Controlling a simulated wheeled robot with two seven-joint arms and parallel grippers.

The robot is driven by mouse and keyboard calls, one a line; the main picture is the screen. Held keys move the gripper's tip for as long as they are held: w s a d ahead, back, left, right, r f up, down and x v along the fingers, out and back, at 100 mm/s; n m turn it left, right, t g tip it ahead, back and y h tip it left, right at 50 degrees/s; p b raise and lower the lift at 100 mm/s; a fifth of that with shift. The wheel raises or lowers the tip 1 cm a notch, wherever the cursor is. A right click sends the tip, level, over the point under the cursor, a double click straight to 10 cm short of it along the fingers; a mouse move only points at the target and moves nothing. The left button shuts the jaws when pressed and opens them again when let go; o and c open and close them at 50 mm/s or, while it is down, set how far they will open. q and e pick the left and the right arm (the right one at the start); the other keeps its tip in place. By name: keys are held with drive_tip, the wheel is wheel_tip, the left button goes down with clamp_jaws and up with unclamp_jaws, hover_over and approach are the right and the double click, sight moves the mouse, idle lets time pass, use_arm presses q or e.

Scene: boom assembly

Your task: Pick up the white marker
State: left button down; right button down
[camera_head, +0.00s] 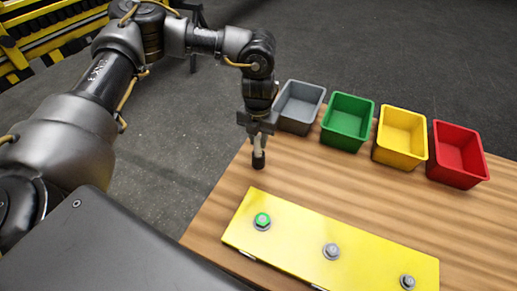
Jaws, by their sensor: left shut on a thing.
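My left gripper (258,139) reaches down over the far left corner of the wooden table, in front of the grey bin. My right gripper is not in view.
A grey bin (300,103), green bin (347,122), yellow bin (400,137) and red bin (457,154) stand in a row along the back. A yellow panel (296,231) with a green knob (262,221) and two grey knobs lies in front. Bare wood lies between.

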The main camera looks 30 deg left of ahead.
use_arm(q)
drive_tip(key=shift+r, duration=0.2)
wheel_tip(320, 180, up, 9)
drive_tip(key=shift+f+b, duration=0.2)
drive_tip(key=shift+b, duration=1.05)
drive_tip(key=shift+r, duration=0.6)
drive_tip(key=n, duration=0.3)
drive_tip(key=shift+s+d+r, duration=0.15)
drive_tip(key=shift+s+d, duration=0.05)
drive_tip(key=s+d+r+n, duration=0.1)
drive_tip(key=s+n, duration=0.1)
drive_tip(key=n, duration=1.2)
drive_tip(key=s+d+r+n, duration=0.1)
drive_tip(key=s+r+n, duration=0.1)
drive_tip(key=n, duration=1.3)
drive_tip(key=shift+s+d, duration=0.25)
drive_tip(key=shift+d, duration=0.1)
